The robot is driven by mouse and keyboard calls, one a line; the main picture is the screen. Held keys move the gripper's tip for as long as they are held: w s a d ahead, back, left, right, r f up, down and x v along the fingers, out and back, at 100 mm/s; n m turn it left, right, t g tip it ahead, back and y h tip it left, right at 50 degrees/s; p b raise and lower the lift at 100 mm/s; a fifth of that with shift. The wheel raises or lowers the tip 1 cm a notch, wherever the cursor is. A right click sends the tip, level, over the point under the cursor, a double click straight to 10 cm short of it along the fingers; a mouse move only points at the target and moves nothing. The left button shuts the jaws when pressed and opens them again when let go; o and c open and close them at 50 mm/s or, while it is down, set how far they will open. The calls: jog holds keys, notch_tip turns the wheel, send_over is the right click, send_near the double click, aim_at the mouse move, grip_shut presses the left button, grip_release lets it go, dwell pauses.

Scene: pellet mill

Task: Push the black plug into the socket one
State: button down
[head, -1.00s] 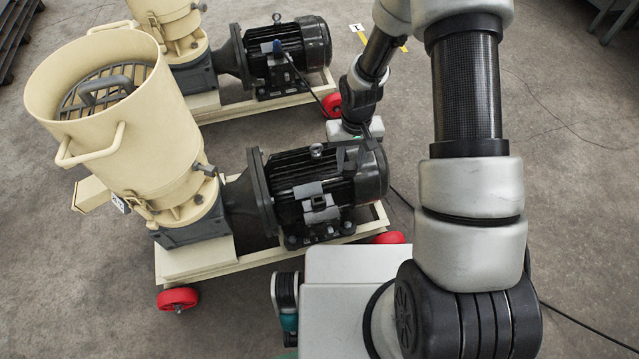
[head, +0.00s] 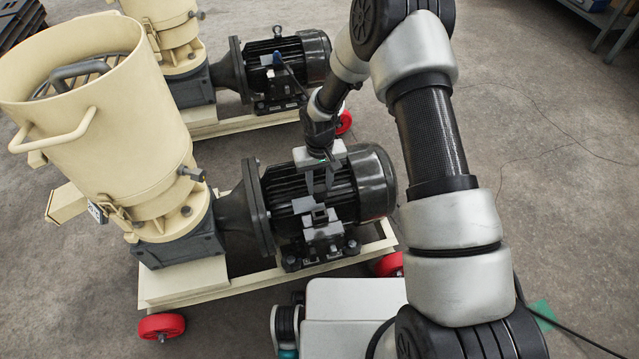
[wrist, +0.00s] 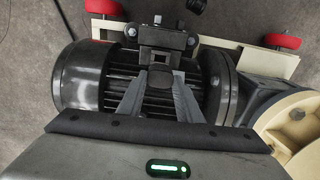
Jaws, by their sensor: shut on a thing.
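My gripper (head: 319,207) reaches down over the near black motor (head: 372,185). In the wrist view its two grey fingers (wrist: 160,82) are closed on a small dark block, the black plug (wrist: 161,77). A black and grey socket housing (head: 325,232) is on the near side of this motor. In the wrist view the housing (wrist: 163,38) lies just beyond the plug, roughly in line with it. Whether the plug touches the housing or is inside it I cannot tell. No socket number is readable.
A cream pellet mill (head: 130,120) stands left of the near motor on a cream frame (head: 205,277) with red wheels (head: 161,326). Open concrete floor lies to the right, with a thin cable.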

aim_at(320, 202)
jog(key=shift+f, duration=0.1)
jog(key=shift+f+b, duration=2.45)
jog(key=shift+f, duration=0.55)
jog(key=shift+f, duration=0.1)
jog(key=shift+f, duration=1.8)
dwell(1.9)
jog(key=c, duration=1.2)
grip_release()
jog(key=shift+o, duration=0.5)
jog(key=o, duration=0.4)
